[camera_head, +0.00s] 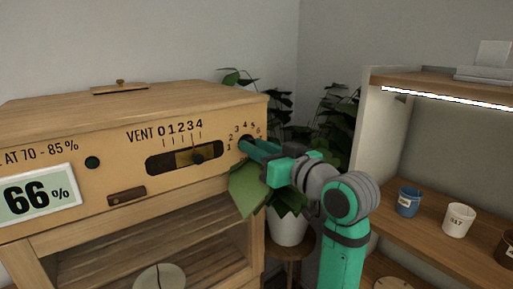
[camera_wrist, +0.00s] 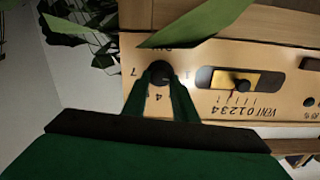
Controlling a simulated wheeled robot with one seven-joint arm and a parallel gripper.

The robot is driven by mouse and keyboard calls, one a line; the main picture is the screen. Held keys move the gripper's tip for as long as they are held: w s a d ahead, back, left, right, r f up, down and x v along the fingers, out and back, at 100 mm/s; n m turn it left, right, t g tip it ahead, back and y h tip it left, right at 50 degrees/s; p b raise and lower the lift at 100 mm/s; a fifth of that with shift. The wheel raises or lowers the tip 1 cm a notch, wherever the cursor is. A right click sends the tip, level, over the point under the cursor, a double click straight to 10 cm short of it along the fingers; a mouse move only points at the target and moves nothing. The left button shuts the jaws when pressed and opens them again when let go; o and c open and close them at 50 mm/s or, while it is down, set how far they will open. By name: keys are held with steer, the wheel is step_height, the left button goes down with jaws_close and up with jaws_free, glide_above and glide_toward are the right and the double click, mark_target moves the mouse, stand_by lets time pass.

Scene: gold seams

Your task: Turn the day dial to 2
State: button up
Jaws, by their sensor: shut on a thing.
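The day dial (camera_head: 245,143) is a dark round knob at the right end of the wooden cabinet's front. Printed numbers arc around it, with 1 to 6 readable in the head view. My gripper (camera_head: 251,146) reaches it from the right. In the wrist view the dial (camera_wrist: 160,68) sits between the two green fingertips, and my gripper (camera_wrist: 160,75) is shut on it. The numbers 4 and 7 show beside it there. The fingers hide much of the dial, and I cannot tell which number it points to.
A humidity display (camera_head: 38,195) reads 66%. A potted plant (camera_head: 289,226) stands behind my arm, leaves near the gripper. A shelf (camera_head: 420,226) with cups is at right.

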steer(key=shift+d+m, duration=0.1)
steer(key=shift+m, duration=2.3)
steer(key=o, duration=1)
steer(key=v, duration=1.1)
steer(key=shift+w+f, duration=0.1)
